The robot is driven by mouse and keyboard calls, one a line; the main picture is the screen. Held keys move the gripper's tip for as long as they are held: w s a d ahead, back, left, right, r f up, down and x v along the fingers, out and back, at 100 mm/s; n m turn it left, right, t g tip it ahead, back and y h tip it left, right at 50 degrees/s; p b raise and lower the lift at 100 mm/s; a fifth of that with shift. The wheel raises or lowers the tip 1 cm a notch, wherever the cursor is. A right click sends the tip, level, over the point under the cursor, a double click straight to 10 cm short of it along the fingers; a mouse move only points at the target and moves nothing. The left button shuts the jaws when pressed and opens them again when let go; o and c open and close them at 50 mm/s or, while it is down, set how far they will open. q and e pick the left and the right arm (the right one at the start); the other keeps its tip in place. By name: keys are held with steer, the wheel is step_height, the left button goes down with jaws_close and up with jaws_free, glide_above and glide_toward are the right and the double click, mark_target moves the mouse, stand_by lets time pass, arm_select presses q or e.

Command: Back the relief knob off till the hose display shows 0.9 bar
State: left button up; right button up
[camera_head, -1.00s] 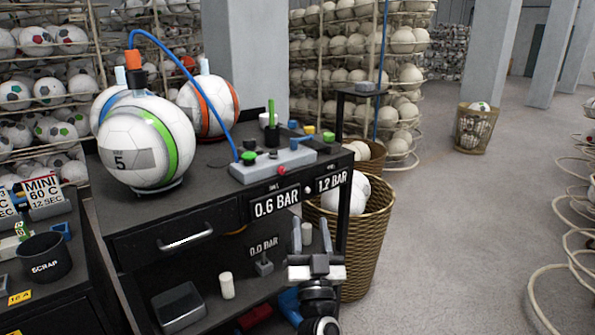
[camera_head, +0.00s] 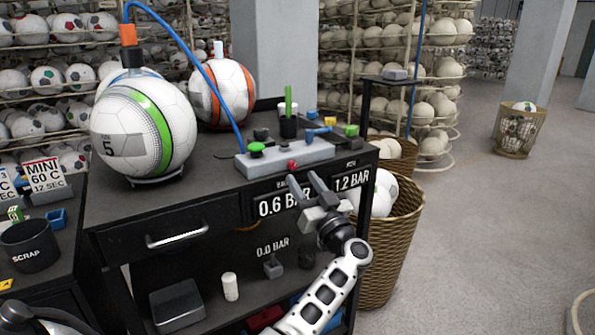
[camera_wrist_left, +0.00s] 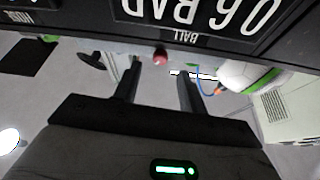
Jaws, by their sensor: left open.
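A small red knob (camera_head: 292,165), which I take for the relief knob, sits on the front of the grey valve box (camera_head: 255,165). The hose display (camera_head: 351,181) reads 1.2 BAR; the ball display (camera_head: 277,204) beside it reads 0.6 BAR and is partly covered by my gripper. My left gripper (camera_head: 300,178) is open and empty, its fingers pointing up just below and in front of the knob. In the left wrist view the red knob (camera_wrist_left: 160,57) appears beyond and between the fingertips (camera_wrist_left: 158,70), apart from them. My right gripper is not in view.
A blue hose (camera_head: 205,85) runs from the box to a ball (camera_head: 150,125) on the cart. A wicker basket (camera_head: 393,240) stands right of the cart.

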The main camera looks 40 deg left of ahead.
mark_target(294, 167)
arm_select(q)
steer(key=x, duration=0.3)
steer(key=shift+w+a+r, duration=0.1)
steer(key=shift+a+r, duration=0.05)
steer(key=shift+a, duration=0.1)
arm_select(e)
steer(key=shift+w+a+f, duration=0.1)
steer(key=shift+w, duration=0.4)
arm_select(q)
jaws_close()
steer(key=n+b, duration=0.1)
steer(key=n+g+b, duration=0.1)
steer(key=shift+d+f+n+y, duration=0.1)
steer(key=shift+f+n+y, duration=0.2)
steer(key=shift+n, duration=0.1)
steer(key=n+g+b, duration=0.1)
steer(key=n, duration=0.2)
steer(key=shift+w+r+g, duration=0.1)
steer(key=shift+g, duration=0.3)
steer(key=shift+r+n+y, duration=0.1)
steer(key=shift+n+y, duration=0.2)
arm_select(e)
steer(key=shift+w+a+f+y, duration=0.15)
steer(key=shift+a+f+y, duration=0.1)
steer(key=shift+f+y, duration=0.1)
